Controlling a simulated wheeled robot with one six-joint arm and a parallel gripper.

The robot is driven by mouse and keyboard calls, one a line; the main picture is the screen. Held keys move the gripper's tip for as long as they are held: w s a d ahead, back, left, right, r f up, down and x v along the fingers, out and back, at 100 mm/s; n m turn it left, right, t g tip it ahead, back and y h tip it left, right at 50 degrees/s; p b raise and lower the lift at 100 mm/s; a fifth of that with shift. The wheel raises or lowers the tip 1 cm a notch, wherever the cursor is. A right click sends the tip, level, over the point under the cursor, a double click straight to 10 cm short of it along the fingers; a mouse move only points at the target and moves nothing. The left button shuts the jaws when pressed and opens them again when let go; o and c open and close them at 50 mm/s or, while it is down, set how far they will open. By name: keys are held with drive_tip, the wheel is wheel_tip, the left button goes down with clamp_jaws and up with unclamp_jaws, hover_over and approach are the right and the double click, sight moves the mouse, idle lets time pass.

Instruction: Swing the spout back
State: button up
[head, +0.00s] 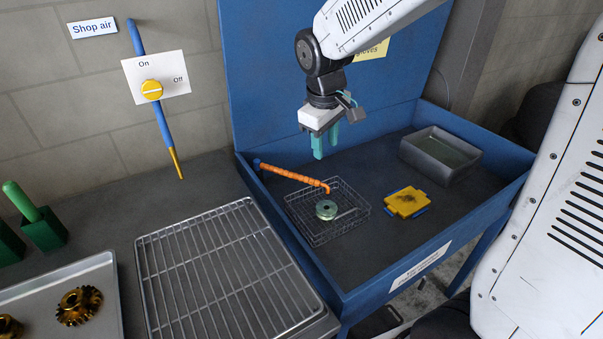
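The orange segmented spout (293,177) starts at a blue fitting on the left wall of the blue wash basin (345,303). It runs right and slightly down, and its tip is over the wire basket (352,225). A green round part (326,209) sits in the basket just below the tip. My gripper (326,150) points down with teal fingers, above and to the right of the spout, apart from it. The fingers look close together, and I cannot tell if there is a gap. I see nothing held in them.
A yellow part (407,202) and a grey tray (440,152) are in the basin, right of the basket. A wire rack (225,270) stands left of it. The yellow shop-air knob (151,90) and a blue hose with a yellow nozzle (175,160) are on the wall.

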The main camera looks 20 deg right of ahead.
sight(303, 177)
drive_tip(key=w+f+n, duration=0.1)
drive_tip(key=w+f, duration=0.2)
drive_tip(key=f, duration=0.2)
drive_tip(key=w+a+f+n, duration=0.1)
drive_tip(key=w+f, duration=0.3)
drive_tip(key=f, duration=0.2)
drive_tip(key=w+f, duration=0.3)
drive_tip(key=f, duration=0.2)
drive_tip(key=shift+w+a+f+n, duration=0.25)
drive_tip(key=shift+w+f+n, duration=0.1)
drive_tip(key=shift+n, duration=0.05)
clamp_jaws()
